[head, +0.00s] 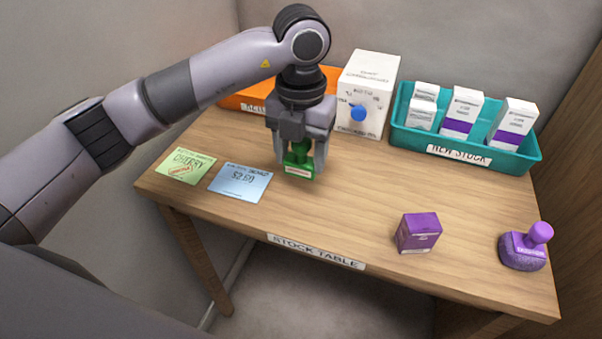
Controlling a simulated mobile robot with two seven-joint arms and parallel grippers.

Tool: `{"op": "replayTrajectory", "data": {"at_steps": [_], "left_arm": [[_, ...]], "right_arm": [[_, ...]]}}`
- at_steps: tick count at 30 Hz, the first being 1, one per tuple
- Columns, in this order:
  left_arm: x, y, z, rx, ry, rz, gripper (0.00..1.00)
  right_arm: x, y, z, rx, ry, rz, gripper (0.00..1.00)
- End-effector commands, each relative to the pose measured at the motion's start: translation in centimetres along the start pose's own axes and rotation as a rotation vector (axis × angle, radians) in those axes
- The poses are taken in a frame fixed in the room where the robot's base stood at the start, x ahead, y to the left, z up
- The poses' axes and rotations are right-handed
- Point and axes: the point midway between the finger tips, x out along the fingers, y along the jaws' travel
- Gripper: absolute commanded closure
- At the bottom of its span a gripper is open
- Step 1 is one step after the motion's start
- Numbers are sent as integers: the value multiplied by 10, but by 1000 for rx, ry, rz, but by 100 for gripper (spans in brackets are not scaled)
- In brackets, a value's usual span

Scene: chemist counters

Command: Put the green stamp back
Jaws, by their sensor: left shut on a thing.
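The green stamp (299,168) has a dark green handle and a lighter green base with a white label. My left gripper (302,160) is shut on its handle, with the fingers pointing down. The stamp is upright, on or just above the wooden stock table (330,215), right of the blue card; I cannot tell if it touches the wood. A purple stamp (522,249) stands at the table's right front corner. My right gripper is not in view.
A green card (187,167) and a blue card (238,183) lie at the left. Behind stand an orange tray (240,103), a white box with a blue knob (367,95) and a teal tray (525,160) of cartons. A purple box (418,232) stands in front. The table's middle is clear.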

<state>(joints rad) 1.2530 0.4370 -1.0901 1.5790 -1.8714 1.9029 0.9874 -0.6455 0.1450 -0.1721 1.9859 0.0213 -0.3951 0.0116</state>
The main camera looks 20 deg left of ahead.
Motion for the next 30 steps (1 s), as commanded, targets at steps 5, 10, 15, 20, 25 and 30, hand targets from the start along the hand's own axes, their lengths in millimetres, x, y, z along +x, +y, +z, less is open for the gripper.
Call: {"op": "replayTrajectory", "data": {"at_steps": [5,10,15,20,25,30], "left_arm": [[13,0,0,-1,-1,-1,60],[35,0,0,0,2,0,60],[53,0,0,0,0,0,60],[53,0,0,0,-2,0,60],[57,0,0,0,-1,0,60],[56,0,0,0,-1,0,15]], "right_arm": [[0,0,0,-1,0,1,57],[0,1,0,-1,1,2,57],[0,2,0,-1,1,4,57],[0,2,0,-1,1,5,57],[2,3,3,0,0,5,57],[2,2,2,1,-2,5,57]]}}
